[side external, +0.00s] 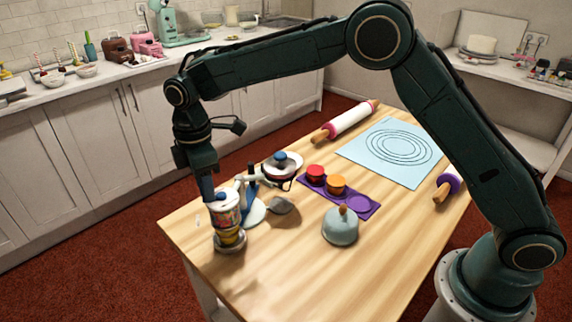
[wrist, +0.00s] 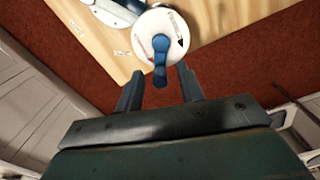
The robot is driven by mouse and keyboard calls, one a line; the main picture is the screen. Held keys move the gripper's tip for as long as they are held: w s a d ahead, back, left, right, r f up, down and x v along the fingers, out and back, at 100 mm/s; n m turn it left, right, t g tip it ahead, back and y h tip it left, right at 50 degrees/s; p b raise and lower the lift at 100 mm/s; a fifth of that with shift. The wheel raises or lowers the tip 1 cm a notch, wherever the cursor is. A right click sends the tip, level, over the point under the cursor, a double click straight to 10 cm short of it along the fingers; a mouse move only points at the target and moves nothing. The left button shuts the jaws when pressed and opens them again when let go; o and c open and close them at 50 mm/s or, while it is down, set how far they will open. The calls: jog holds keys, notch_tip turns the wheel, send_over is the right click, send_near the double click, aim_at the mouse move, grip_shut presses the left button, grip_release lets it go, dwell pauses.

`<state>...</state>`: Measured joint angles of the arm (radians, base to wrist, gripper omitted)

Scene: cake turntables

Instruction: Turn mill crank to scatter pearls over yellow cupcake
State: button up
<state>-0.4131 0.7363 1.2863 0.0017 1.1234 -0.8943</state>
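The mill (side external: 225,208) is a patterned cylinder with a white top, held by a stand near the table's left corner. Something yellow, apparently the yellow cupcake (side external: 229,238), sits under it on a round base, partly hidden. In the wrist view the mill's round white top (wrist: 178,28) carries a blue crank (wrist: 160,62) pointing toward me. My gripper (wrist: 160,70) is open, one finger on each side of the crank knob, with gaps visible on both sides. In the side view my gripper (side external: 208,192) points down at the mill's top. Any pearls are too small to make out.
Behind the mill stands a white device with a blue knob (side external: 281,158). A purple tray (side external: 358,206) holds a red (side external: 316,173) and an orange item (side external: 336,184). A pale blue dome (side external: 341,229), a blue mat (side external: 392,150) and rolling pins (side external: 350,119) lie farther right. The front table is clear.

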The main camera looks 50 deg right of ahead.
jog(key=shift+a+r, duration=0.1)
jog(key=shift+r, duration=0.05)
jog(key=shift+r, duration=3.45)
jog(key=shift+s+d+r, duration=0.1)
jog(key=shift+d+r, duration=0.15)
jog(key=shift+d, duration=0.05)
jog(key=s+d+r+m+t, duration=0.3)
jog(key=s+d+r+m, duration=0.4)
jog(key=s+d+r, duration=0.6)
jog(key=s+d+f+m+t, duration=0.1)
jog(key=s+d+f+m, duration=0.2)
jog(key=s, duration=0.7)
jog(key=s+d+f+m+t, duration=0.1)
jog(key=s+d+f+m, duration=0.2)
jog(key=s, duration=0.7)
jog(key=d+m, duration=0.2)
jog(key=d, duration=0.1)
jog(key=shift+s+f+t, duration=0.15)
jog(key=shift+f+t, duration=0.05)
jog(key=shift+t, duration=0.1)
